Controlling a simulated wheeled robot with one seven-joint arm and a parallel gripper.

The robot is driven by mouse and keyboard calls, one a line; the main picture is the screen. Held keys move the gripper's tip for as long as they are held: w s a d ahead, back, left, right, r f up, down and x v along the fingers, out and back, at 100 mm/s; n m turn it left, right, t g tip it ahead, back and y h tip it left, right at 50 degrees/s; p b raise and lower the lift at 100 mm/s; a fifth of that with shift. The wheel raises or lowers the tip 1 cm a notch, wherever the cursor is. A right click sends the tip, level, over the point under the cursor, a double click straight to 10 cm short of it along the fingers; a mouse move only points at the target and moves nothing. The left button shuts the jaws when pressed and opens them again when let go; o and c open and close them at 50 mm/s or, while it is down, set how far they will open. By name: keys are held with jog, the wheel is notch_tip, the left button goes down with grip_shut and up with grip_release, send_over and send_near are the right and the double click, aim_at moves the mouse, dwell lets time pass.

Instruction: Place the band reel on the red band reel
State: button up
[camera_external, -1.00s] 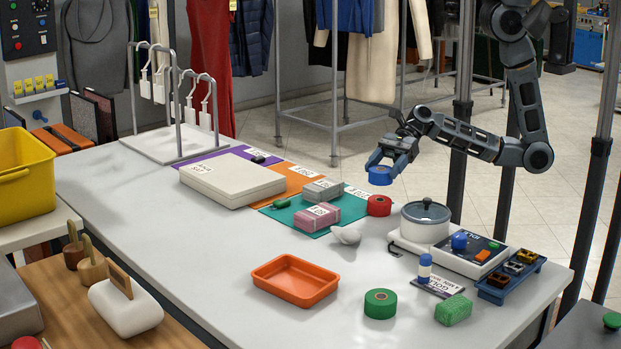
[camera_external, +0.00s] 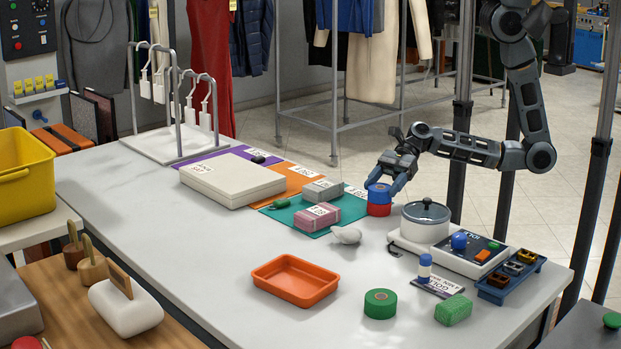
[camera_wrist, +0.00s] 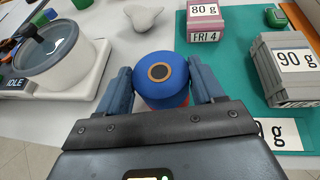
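The blue band reel (camera_external: 378,193) sits upright on top of the red band reel (camera_external: 379,209), roughly lined up with it, on the white table. I see no clear gap between the two. My gripper (camera_external: 386,184) points down at the stack, with its fingers on either side of the blue reel. In the wrist view, the blue reel (camera_wrist: 160,76) is between the fingers, which appear to touch its sides. Only a sliver of the red reel (camera_wrist: 165,103) shows beneath it there.
A pot on a scale (camera_external: 425,222) stands close to the right. A teal mat (camera_external: 284,214) with pink and grey packs lies to the left. A green reel (camera_external: 380,303) and an orange tray (camera_external: 295,280) are nearer the camera, with bare table around them.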

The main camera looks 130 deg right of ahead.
jog(key=o, duration=0.4)
jog(key=shift+r, duration=0.1)
